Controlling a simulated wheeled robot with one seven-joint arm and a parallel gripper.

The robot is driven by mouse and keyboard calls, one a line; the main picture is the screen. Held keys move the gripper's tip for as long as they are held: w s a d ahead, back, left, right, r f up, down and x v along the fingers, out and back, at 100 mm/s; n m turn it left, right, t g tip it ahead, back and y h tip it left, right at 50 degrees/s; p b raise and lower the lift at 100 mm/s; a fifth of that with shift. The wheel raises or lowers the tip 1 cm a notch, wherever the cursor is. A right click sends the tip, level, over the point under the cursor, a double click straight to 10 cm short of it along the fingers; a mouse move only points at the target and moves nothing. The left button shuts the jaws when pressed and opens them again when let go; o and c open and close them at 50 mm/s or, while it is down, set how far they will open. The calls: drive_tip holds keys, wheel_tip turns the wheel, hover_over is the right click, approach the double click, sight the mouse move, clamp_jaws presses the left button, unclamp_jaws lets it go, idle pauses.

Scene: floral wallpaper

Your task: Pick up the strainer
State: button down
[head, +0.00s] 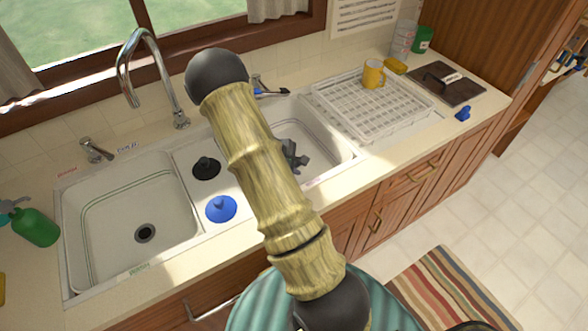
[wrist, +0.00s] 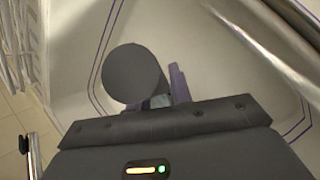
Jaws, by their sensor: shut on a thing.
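My gripper (head: 291,157) is low inside the right sink basin, partly hidden behind my own arm. In the wrist view the gripper (wrist: 163,92) is shut on a dark grey round thing (wrist: 134,74), which looks like the strainer. It is seen face-on against the pale basin, and its lower edge meets the gripper body. Its underside is hidden, so I cannot tell whether it touches the basin floor. In the head view it cannot be made out apart from the gripper.
A black stopper (head: 206,168) and a blue stopper (head: 221,208) lie on the sink divider. The left basin (head: 110,205) is empty. A tall faucet (head: 135,65) stands behind. A white dish rack (head: 345,112) with a yellow mug (head: 374,75) sits right of the sink.

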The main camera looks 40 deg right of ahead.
wheel_tip(320, 180, up, 8)
drive_tip(key=shift+f+p, duration=0.2)
drive_tip(key=shift+p, duration=0.2)
idle(0.4)
wheel_tip(320, 180, up, 8)
drive_tip(key=p, duration=0.8)
idle(0.3)
idle(0.4)
